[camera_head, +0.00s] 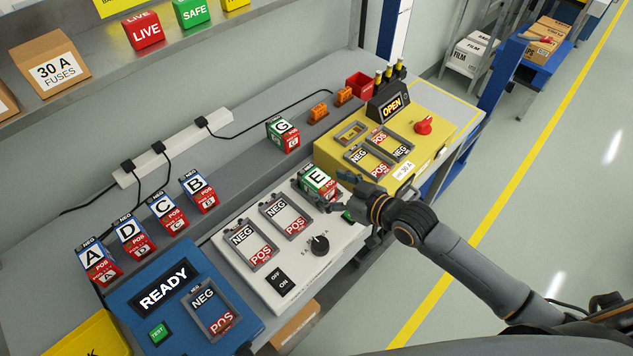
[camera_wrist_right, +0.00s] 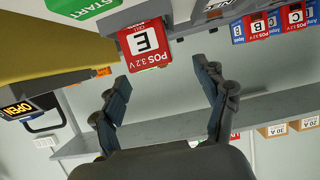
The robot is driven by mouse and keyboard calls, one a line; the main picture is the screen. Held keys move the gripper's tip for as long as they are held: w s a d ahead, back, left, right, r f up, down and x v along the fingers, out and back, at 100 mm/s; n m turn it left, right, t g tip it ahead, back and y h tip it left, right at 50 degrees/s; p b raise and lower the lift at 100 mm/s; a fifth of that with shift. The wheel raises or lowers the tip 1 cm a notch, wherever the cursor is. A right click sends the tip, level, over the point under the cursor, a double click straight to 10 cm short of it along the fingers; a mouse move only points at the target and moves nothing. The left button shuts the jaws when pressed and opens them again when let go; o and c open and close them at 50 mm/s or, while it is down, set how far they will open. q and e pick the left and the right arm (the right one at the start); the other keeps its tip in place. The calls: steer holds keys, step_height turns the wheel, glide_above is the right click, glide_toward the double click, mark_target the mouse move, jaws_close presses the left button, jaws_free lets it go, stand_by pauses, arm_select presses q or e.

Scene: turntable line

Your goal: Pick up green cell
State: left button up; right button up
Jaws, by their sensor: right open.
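The green cell marked E (camera_head: 317,182) stands in the far right slot of the white charger. Its green top shows in the head view. In the right wrist view the cell (camera_wrist_right: 143,46) shows its red "POS 3.2 V" face, just ahead of the fingertips. My right gripper (camera_head: 328,200) is beside the cell on its near side in the head view. In the right wrist view the gripper (camera_wrist_right: 160,72) is open, with nothing between its fingers. A second green-topped cell, G (camera_head: 283,136), stands on the grey bench farther back. My left gripper is not in view.
The white charger (camera_head: 231,262) has two empty slots beside E. The yellow unit (camera_head: 433,147) stands close on the right, with the blue tester (camera_head: 134,278) at left. Cells A (camera_head: 98,257), D, C and B stand at the left. A power strip (camera_head: 185,141) lies behind.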

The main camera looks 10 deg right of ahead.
mark_target(320, 180)
steer(key=shift+d+p+x, duration=0.15)
steer(key=shift+p+x, duration=0.15)
steer(key=shift+x, duration=1.2)
steer(key=shift+d+p+x, duration=0.1)
steer(key=shift+p+x, duration=0.2)
steer(key=shift+x, duration=1.2)
steer(key=shift+w+f, duration=0.1)
jaws_close()
